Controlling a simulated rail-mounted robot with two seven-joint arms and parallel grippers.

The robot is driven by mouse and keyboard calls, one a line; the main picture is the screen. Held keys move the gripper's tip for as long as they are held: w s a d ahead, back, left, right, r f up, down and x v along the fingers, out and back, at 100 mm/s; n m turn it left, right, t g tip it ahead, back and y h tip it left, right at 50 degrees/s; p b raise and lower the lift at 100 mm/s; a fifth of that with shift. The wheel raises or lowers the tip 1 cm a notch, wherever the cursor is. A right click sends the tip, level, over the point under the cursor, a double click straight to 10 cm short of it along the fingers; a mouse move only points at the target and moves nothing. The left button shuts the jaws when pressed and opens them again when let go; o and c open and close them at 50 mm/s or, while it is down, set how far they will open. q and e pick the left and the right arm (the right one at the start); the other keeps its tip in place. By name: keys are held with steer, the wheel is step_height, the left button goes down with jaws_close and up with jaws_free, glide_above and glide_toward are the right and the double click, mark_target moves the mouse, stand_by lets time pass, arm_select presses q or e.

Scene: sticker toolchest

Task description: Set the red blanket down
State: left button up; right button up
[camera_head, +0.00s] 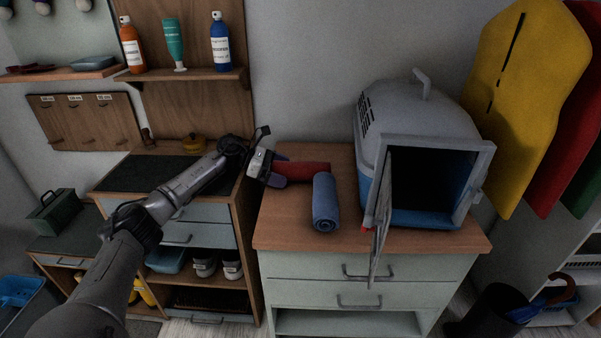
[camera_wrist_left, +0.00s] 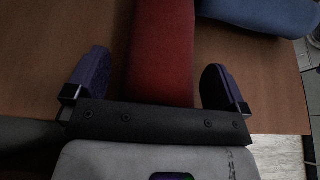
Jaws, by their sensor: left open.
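The red blanket (camera_head: 303,171) is a rolled bundle lying on the wooden top of the chest (camera_head: 283,228), behind and left of a rolled blue blanket (camera_head: 325,203). My left gripper (camera_head: 275,172) is at the red roll's left end. In the left wrist view the red blanket (camera_wrist_left: 162,55) runs between the two purple fingers (camera_wrist_left: 158,82), with a gap on each side. The fingers are open and do not grip it. The blue roll (camera_wrist_left: 265,12) shows at the upper right there. My right gripper is not in view.
A grey and blue pet carrier (camera_head: 420,150) with its door open stands on the right of the chest top. Bottles (camera_head: 220,42) stand on a wall shelf. Yellow and red garments (camera_head: 530,100) hang at the right. The chest top's front left is clear.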

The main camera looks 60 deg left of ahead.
arm_select(q)
steer(key=shift+c, duration=0.2)
steer(key=c, duration=1.1)
steer(key=shift+r, duration=0.1)
